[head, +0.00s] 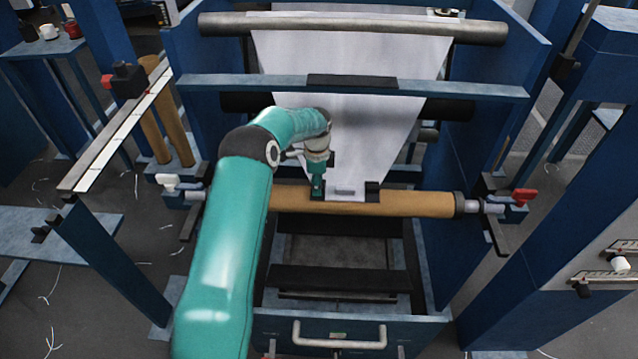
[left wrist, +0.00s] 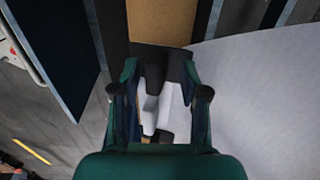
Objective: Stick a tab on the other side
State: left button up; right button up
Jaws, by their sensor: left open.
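The white fabric (head: 352,125) narrows down to a cardboard tube (head: 420,204) in the head view. My left gripper (head: 318,192) is at the fabric's lower left corner, just over the tube, pointing down. In the left wrist view its fingers (left wrist: 162,75) are open. My right gripper is out of view.
A blue crossbar (head: 230,84) with a dark pad (head: 352,81) spans the fabric above my gripper. A white clamp handle (head: 168,181) and a red one (head: 524,196) stand at the tube's ends. A drawer with a handle (head: 339,342) is below.

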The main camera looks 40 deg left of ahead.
pick_arm(q)
notch_tip(320, 180, up, 12)
jog(key=shift+s+d, duration=0.25)
jog(key=shift+f, duration=0.15)
dwell(0.7)
